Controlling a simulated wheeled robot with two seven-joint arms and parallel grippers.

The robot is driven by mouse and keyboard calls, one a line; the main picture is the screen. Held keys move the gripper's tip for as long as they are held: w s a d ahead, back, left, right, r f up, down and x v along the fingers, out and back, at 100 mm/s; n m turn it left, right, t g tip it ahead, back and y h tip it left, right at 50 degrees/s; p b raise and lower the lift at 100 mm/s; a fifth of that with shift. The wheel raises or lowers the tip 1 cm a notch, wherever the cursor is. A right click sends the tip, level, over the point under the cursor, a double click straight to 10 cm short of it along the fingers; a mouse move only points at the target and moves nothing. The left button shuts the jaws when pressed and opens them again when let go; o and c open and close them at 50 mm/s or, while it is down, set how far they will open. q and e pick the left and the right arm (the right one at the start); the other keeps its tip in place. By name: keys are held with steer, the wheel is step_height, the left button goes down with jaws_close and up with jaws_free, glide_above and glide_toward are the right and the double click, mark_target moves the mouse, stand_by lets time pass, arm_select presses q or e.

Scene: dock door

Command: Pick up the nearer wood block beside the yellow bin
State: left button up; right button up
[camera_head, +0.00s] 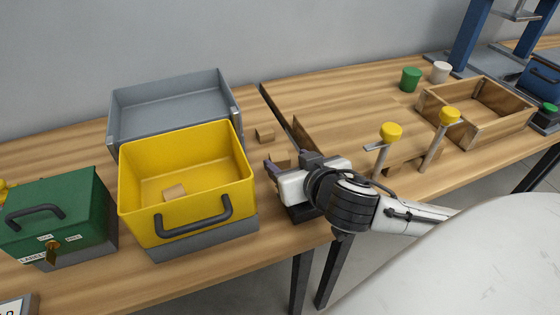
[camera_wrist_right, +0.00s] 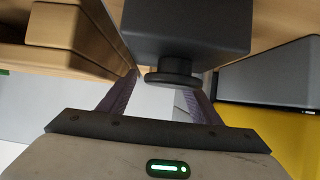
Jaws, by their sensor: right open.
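The yellow bin (camera_head: 185,168) stands on the bench at left-centre, with one small wood block (camera_head: 175,192) inside. To the right of the bin, the farther wood block (camera_head: 265,134) lies clear on the bench. The nearer wood block (camera_head: 282,155) shows only partly, behind my right gripper (camera_head: 287,162). The right gripper is open, low over the bench beside the bin. In the wrist view, its fingers (camera_wrist_right: 162,82) are apart, with a wooden piece (camera_wrist_right: 75,35) at upper left and bin yellow (camera_wrist_right: 280,135) at right. I cannot tell whether it touches the block.
A grey tray (camera_head: 175,105) stands behind the bin. A green box (camera_head: 58,215) with a handle is at left. Yellow-topped posts (camera_head: 390,132) and a wooden crate (camera_head: 477,110) are to the right. A dark grey box shape (camera_wrist_right: 185,30), not identifiable, fills the wrist view's top centre.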

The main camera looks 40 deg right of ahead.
mark_target(280, 156)
steer(key=x, duration=0.5)
steer(key=shift+w+a, duration=0.2)
steer(key=shift+w, duration=0.05)
steer(key=shift+r, duration=0.1)
steer(key=shift+c, duration=0.2)
steer(key=c, duration=1.1)
